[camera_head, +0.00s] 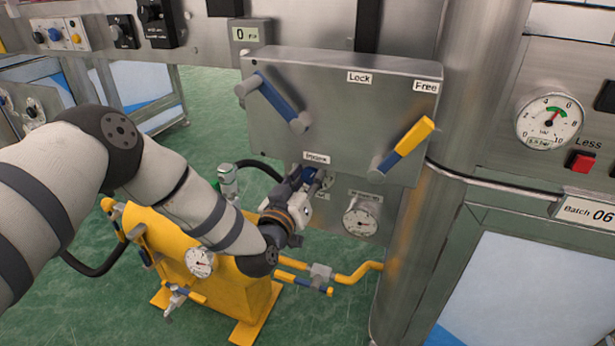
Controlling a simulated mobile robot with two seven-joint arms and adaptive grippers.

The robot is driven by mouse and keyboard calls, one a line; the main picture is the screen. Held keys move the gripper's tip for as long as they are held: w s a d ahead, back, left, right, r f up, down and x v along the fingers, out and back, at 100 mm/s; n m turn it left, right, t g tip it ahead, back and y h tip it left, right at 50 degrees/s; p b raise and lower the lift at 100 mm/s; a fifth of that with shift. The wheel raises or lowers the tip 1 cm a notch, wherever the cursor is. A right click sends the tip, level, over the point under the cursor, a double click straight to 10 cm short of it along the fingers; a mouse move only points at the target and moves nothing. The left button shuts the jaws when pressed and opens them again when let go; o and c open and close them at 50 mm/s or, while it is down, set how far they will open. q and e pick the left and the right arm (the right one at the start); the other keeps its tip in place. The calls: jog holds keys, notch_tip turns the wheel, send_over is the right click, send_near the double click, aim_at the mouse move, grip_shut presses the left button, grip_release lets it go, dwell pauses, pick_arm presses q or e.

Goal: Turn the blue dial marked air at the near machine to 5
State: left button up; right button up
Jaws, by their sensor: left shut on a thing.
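The near machine's steel box (340,90) carries a lever with a blue grip at its left and a lever with a blue and yellow grip at its right. Below the box's lower edge, a small blue dial (309,174) shows between the fingers of my left gripper (312,180). The gripper is shut on this dial, and its fingers hide most of it. The dial's marking and setting cannot be read. A round gauge (360,222) sits just right of and below the gripper. My right gripper is not in view.
The blue and yellow lever (402,146) stands close to the right of my left gripper. A yellow unit (205,262) with pipes and a gauge stands on the green floor below my left arm. A steel column (440,120) rises at the right.

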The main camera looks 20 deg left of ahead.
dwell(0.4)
pick_arm(q)
jog(key=o, duration=1.2)
jog(key=shift+c, duration=0.2)
jog(key=s, duration=1.2)
jog(key=shift+a, duration=0.2)
